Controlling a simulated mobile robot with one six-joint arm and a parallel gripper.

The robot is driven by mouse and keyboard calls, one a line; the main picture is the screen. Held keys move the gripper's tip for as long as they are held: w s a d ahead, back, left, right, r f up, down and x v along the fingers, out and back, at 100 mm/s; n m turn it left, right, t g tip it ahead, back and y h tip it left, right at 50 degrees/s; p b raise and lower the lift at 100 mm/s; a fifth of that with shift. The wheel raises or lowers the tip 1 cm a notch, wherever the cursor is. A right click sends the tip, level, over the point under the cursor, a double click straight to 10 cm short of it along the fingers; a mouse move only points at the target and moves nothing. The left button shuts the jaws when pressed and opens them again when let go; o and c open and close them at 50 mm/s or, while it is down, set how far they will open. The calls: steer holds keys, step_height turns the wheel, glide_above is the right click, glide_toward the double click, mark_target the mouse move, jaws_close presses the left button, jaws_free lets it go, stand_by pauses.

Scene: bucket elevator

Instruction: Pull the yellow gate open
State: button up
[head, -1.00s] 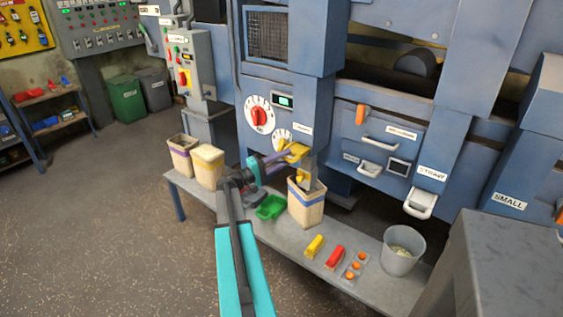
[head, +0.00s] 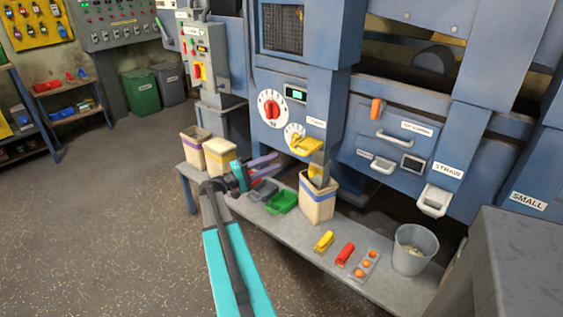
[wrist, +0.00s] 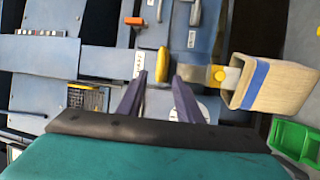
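The yellow gate handle (head: 305,146) sticks out from the front of the blue machine, below the dials. It also shows in the wrist view (wrist: 162,64), just beyond and roughly between my fingertips.
A grey bench (head: 300,235) runs along the machine. It bears a green scoop (head: 282,201), a yellow tool (head: 324,242), a red tool (head: 345,254) and a grey bucket (head: 410,251). Two other bags stand at its left end. The floor at left is clear.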

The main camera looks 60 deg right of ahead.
steer(key=shift+v, duration=1.35)
